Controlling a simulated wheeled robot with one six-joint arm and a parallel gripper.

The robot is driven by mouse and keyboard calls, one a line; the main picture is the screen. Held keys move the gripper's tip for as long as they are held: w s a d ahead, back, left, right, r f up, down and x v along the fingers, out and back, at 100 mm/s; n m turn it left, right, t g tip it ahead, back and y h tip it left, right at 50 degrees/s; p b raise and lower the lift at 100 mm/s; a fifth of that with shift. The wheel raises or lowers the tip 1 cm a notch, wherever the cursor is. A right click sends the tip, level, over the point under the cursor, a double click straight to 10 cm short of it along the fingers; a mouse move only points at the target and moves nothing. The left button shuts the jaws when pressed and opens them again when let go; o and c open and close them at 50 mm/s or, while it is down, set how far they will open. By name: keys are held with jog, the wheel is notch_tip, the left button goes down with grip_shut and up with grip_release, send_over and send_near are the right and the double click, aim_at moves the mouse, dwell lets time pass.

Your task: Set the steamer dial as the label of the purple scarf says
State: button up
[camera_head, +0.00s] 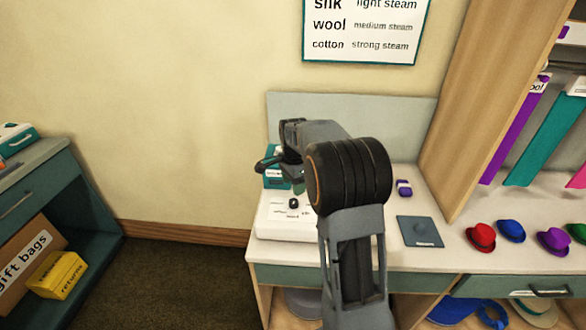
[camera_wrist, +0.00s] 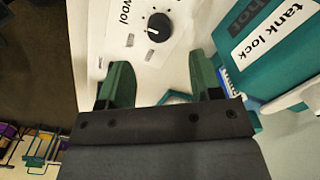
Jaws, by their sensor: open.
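The white steamer (camera_head: 272,228) stands on the counter, partly behind my arm. Its black dial (camera_head: 293,203) shows in the head view and, near the top middle, in the wrist view (camera_wrist: 159,27). A white mark on the dial points to its left there; a partly cut label left of it seems to read "wool".
A wall sign (camera_head: 365,28) pairs silk with light, wool with medium, cotton with strong steam. A teal part marked "tank lock" (camera_wrist: 275,30) stands beside the steamer panel. A grey-blue plate (camera_head: 420,230) and several small hats (camera_head: 480,237) lie right.

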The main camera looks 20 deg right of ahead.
aim_at(293, 200)
notch_tip(293, 200, up, 7)
jog(key=shift+f, duration=0.15)
dwell(0.7)
jog(key=s+a+n+t, duration=0.1)
jog(key=s+a+n, duration=0.2)
jog(key=s+n, duration=0.2)
jog(key=s+a+f+n+t, duration=0.1)
jog(key=s+a+n, duration=0.3)
jog(key=s, duration=0.5)
jog(key=s+a+f+n+t, duration=0.1)
jog(key=s+a+n, duration=0.3)
jog(key=s+n, duration=0.4)
jog(key=shift+t, duration=0.3)
jog(key=shift+s, duration=0.1)
